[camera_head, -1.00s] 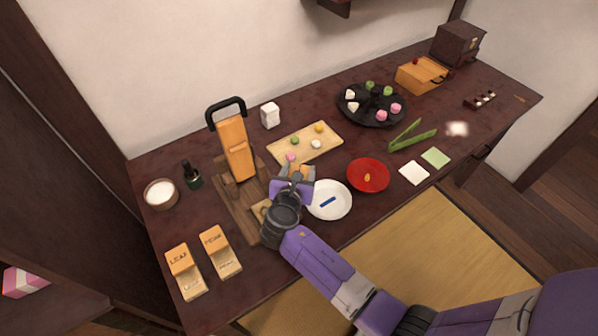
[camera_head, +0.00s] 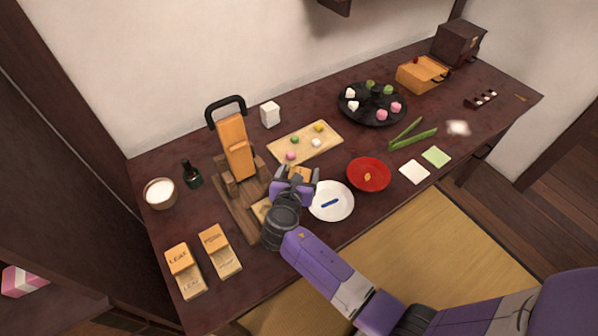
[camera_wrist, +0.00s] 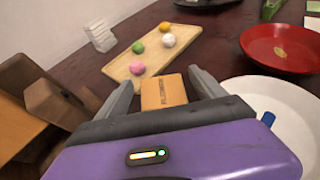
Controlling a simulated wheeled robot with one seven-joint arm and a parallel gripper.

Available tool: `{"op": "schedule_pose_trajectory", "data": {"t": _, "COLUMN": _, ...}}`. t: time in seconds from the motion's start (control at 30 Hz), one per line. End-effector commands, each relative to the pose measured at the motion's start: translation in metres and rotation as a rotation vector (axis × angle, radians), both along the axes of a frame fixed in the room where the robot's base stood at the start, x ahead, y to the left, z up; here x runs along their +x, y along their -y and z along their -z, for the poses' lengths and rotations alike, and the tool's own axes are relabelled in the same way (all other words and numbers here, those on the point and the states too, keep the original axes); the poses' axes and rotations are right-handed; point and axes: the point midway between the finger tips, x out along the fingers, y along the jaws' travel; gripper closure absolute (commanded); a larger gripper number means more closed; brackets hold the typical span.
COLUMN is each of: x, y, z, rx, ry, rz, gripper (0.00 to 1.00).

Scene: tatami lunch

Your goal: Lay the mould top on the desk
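The mould top, a small light-wood block (camera_head: 299,174) with dark lettering on its near side, sits on the desk (camera_head: 337,233) between the sweets board and the white plate. It also shows in the wrist view (camera_wrist: 163,92), between my fingers. My gripper (camera_head: 297,176) is low over the desk. Its fingers stand either side of the block with a narrow gap at each side, so it looks open around the block. The block's underside is hidden.
A wooden press (camera_head: 237,150) with a black handle stands to the left. The white plate (camera_head: 345,213) with a blue stick is close on the right, the red dish (camera_head: 369,186) beyond. The sweets board (camera_head: 322,135) lies behind.

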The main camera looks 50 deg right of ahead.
Motion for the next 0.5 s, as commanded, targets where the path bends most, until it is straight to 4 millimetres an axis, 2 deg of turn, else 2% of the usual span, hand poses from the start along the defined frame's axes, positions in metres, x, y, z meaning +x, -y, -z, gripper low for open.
{"op": "schedule_pose_trajectory", "data": {"t": 0.17, "x": 0.000, "y": 0.000, "z": 0.000, "rx": 0.001, "ry": 0.000, "rz": 0.000, "gripper": 0.21}}
{"op": "schedule_pose_trajectory", "data": {"t": 0.33, "x": 0.000, "y": 0.000, "z": -0.015, "rx": 0.001, "ry": 0.002, "rz": 0.001, "gripper": 0.21}}
{"op": "schedule_pose_trajectory", "data": {"t": 0.5, "x": -0.015, "y": -0.028, "z": -0.025, "rx": 0.001, "ry": 0.000, "rz": -0.003, "gripper": 0.21}}
